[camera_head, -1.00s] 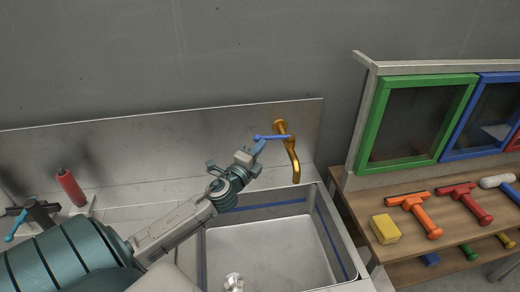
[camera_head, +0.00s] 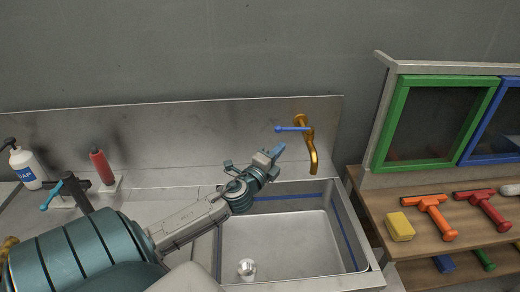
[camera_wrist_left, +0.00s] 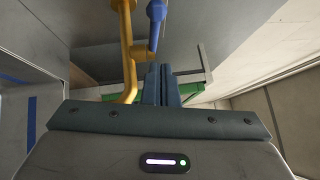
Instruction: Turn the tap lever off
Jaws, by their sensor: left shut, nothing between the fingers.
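The brass tap (camera_head: 312,150) is on the metal splashback above the sink. Its blue lever (camera_head: 292,129) points left, roughly level, from the tap's top. My left gripper (camera_head: 278,151) is shut and empty, just below and left of the lever, with a visible gap in the head view. In the left wrist view, the shut fingers (camera_wrist_left: 161,84) point toward the blue lever (camera_wrist_left: 156,22), and the brass tap (camera_wrist_left: 128,50) is left of them. My right gripper is not in view.
The sink basin (camera_head: 348,238) lies below my left arm. A shelf (camera_head: 385,205) at right holds a yellow sponge (camera_head: 399,226) and squeegees (camera_head: 434,214). A red bottle (camera_head: 101,167) and a soap bottle (camera_head: 25,166) stand at left.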

